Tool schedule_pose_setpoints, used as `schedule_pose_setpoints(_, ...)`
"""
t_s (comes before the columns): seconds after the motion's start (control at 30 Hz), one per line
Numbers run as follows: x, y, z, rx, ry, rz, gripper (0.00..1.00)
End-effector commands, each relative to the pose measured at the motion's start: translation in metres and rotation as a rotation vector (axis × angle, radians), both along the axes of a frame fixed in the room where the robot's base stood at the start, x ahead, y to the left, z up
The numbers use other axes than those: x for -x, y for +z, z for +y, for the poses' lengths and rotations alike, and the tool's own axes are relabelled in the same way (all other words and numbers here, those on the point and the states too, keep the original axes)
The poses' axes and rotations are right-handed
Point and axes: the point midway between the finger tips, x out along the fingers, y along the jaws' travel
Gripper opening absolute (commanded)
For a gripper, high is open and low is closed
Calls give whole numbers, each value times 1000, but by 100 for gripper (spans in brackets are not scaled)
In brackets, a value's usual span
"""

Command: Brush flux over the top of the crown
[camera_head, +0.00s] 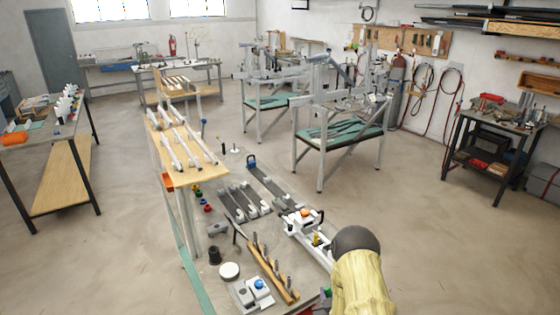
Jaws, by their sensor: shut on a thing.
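A white fixture (306,232) stands on the workbench at lower centre, with an orange part, a black part and a small yellow upright part on it. I cannot tell which piece is the crown. A round white-topped pot (229,271) sits at the bench's near end; I cannot tell whether it holds flux. No brush can be made out for sure. My yellow arm with a dark rounded joint covers the bench's near right corner. My gripper and anything in it are hidden behind the arm or out of the picture.
A wooden rack (272,268) with several upright pieces, a black cup (214,256) and a grey box with a blue knob (250,293) crowd the near bench. Dark rails (245,200) lie farther back. Frame stands (345,130) are behind. The floor right of the bench is clear.

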Motion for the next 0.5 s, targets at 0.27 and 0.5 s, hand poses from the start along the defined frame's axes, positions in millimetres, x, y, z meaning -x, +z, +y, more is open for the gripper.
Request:
schedule_pose_setpoints(0.27, 0, 1, 0, 0, 0, 0, 0)
schedule_pose_setpoints(0.5, 26, 12, 1, 0, 2, 4, 0)
